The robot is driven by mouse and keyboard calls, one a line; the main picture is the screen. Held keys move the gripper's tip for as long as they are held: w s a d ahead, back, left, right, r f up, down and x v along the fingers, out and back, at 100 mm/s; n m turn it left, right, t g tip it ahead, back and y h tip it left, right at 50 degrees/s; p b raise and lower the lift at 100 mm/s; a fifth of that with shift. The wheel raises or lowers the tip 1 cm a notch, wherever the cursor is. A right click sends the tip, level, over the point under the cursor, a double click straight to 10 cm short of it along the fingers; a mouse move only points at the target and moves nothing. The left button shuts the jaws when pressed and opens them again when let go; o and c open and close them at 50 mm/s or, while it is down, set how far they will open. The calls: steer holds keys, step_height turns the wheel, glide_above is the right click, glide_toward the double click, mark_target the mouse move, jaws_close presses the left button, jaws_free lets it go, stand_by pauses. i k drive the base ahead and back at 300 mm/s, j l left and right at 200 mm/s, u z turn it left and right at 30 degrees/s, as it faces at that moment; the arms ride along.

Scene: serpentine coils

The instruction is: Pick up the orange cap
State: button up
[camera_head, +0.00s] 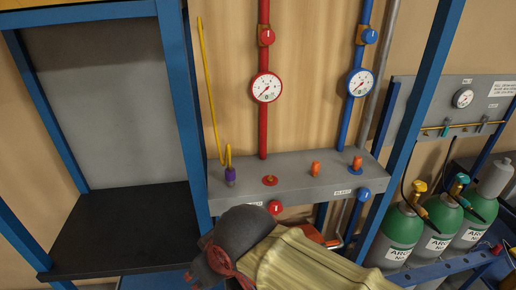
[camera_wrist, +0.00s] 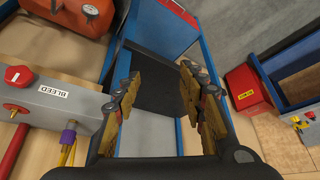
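Two small orange pieces stand upright on the grey box's top in the head view. One orange cap (camera_head: 316,168) stands by itself near the middle. Another orange piece (camera_head: 357,162) sits on a blue fitting to its right. I cannot tell which one the task names. Neither shows in the wrist view. My gripper (camera_wrist: 160,92) has its two fingers wide apart in the wrist view, with nothing between them. In the head view my arm covers the bottom middle, in front of the box, and the fingertips cannot be made out.
The grey box (camera_head: 240,190) carries a red fitting (camera_head: 270,180) and a purple fitting (camera_head: 230,175) with a yellow hose. Red and blue pipes with gauges rise behind it. Blue posts flank it. A black shelf (camera_head: 130,230) is left; green cylinders (camera_head: 403,232) stand right.

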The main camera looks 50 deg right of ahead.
mark_target(315, 166)
steer(key=z, duration=1.85)
steer(key=i+l+u, duration=0.1)
steer(key=l, duration=0.25)
steer(key=i+l+u, duration=0.15)
steer(key=l, duration=0.25)
